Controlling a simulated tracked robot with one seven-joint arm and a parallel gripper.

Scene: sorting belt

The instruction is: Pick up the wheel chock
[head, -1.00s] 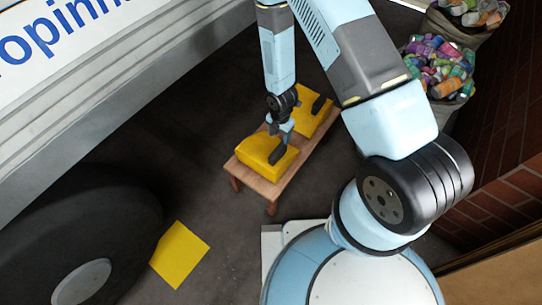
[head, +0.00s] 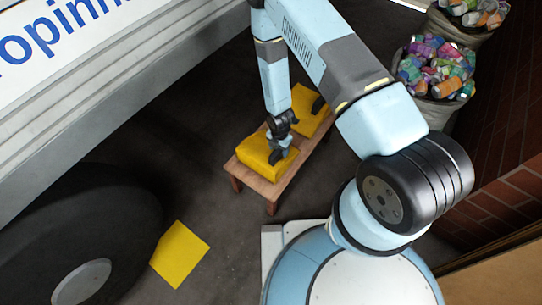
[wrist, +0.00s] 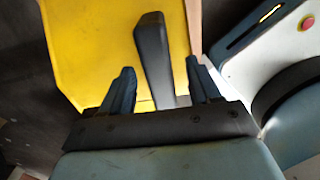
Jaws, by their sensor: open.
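A yellow wheel chock (head: 252,150) with a black handle lies on the near part of a small wooden table. My gripper (head: 278,154) is right over it, pointing down at the handle. In the wrist view the yellow chock (wrist: 90,45) fills the upper left, and its black handle (wrist: 152,52) stands between the fingers of my gripper (wrist: 163,82). The fingers are open, with gaps on both sides of the handle. A second yellow chock (head: 308,106) with a black handle lies behind on the same table, partly hidden by my arm.
The wooden table (head: 272,188) has a narrow bare edge. Sacks of cans (head: 435,72) stand at the upper right by a brick wall (head: 505,120). Dark floor lies between.

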